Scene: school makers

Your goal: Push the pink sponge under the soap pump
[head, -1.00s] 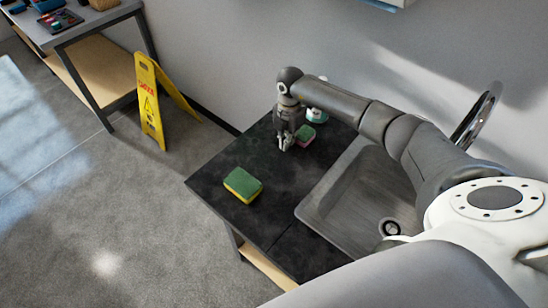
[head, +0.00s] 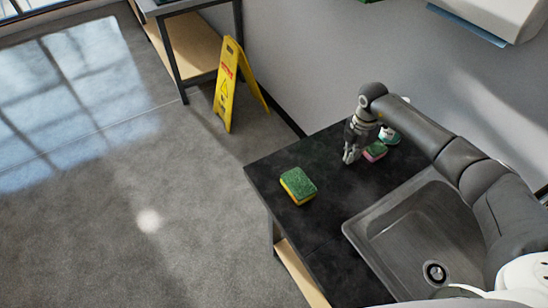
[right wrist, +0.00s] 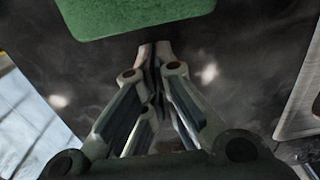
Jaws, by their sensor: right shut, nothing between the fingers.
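The pink sponge (head: 375,152), with a green top, lies on the black counter near the wall, just right of my right gripper. The soap pump (head: 390,135) is right behind it, pale with a green part and partly hidden by my right arm. My right gripper (head: 350,157) points down, low over the counter, shut and empty. In the right wrist view its closed fingertips (right wrist: 154,48) are just short of a green sponge top (right wrist: 135,14), seemingly the pink sponge's; its pink side does not show there. I cannot tell whether they touch. My left gripper is out of view.
A second sponge (head: 298,185), yellow with a green top, lies near the counter's left edge. A sink (head: 420,235) is set into the counter (head: 325,225) at the right. A yellow floor sign (head: 228,85) stands on the floor beyond.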

